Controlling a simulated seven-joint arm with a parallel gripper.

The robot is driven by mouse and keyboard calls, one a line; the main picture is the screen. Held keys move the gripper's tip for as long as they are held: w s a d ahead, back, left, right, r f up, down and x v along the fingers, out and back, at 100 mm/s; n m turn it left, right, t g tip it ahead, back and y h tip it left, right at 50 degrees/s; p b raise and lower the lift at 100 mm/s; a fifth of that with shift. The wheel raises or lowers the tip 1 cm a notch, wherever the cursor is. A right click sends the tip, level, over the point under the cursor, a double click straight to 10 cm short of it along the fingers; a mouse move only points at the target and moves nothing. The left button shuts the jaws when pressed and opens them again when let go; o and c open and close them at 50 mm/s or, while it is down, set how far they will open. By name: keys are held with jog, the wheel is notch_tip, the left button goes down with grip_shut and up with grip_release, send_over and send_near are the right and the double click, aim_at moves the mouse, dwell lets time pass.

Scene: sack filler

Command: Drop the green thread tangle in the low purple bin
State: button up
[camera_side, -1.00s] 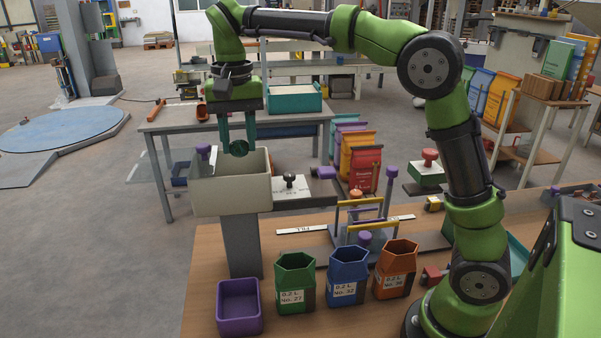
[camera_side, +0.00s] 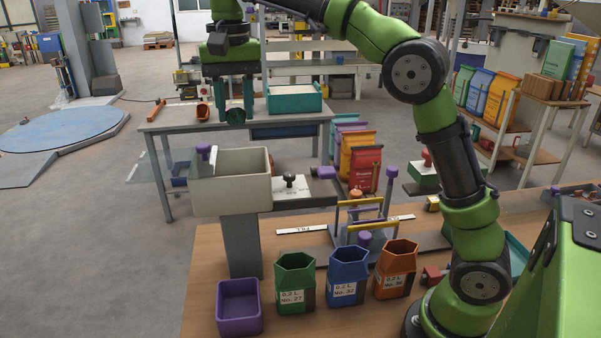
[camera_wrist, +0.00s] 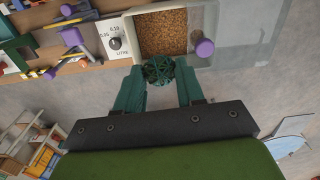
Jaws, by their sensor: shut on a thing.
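My gripper (camera_side: 235,114) is shut on the green thread tangle (camera_side: 236,116), a small dark green ball, and holds it in the air above the beige hopper. In the wrist view the tangle (camera_wrist: 159,70) sits between the tips of my gripper (camera_wrist: 160,75), beside the hopper's near edge in that picture. The low purple bin (camera_side: 239,308) stands upright on the wooden table at the front left, below and in front of the hopper. Its visible inside looks empty.
The beige hopper (camera_side: 230,190) holds brown grain (camera_wrist: 162,33). Green (camera_side: 296,283), blue (camera_side: 348,277) and orange (camera_side: 396,269) cups stand right of the purple bin. A frame with yellow bars (camera_side: 364,227) stands behind them. Open floor lies left of the table.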

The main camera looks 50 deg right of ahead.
jog(key=s+a, duration=0.7)
jog(key=a, duration=0.3)
notch_tip(320, 180, down, 26)
jog(key=shift+d+r, duration=0.25)
jog(key=o, duration=1.1)
notch_tip(320, 180, up, 17)
